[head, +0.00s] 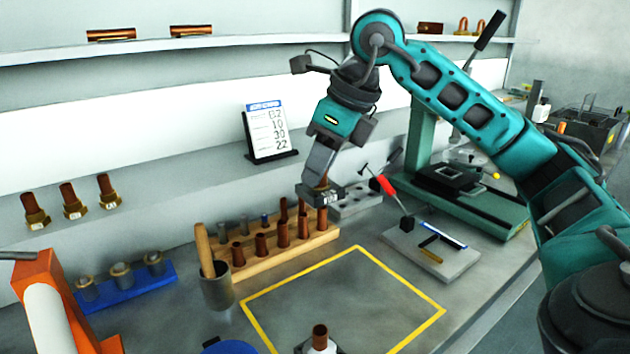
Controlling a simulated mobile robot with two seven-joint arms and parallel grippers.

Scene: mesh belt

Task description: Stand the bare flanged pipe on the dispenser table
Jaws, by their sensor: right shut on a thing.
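My right gripper (322,196) is at the right end of a wooden rack (290,254), shut around a copper pipe (322,216). The jaws hide part of this pipe, and I cannot tell whether its lower end still sits in the rack or whether it has a flange. Several other copper pipes (261,245) stand upright in the rack. Three copper pipes with brass hex flanges and small labels (72,202) stand on the ledge at the left. An orange dispenser (52,302) with a white roll is at the lower left. My left gripper is not in view.
A yellow outline (395,278) marks a clear area of the bench. A grey cup (216,288) with a wooden handle, a blue holder (128,285), a number card (268,132) and a green press (480,205) surround it. A copper-topped piece (320,337) is at the bottom edge.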

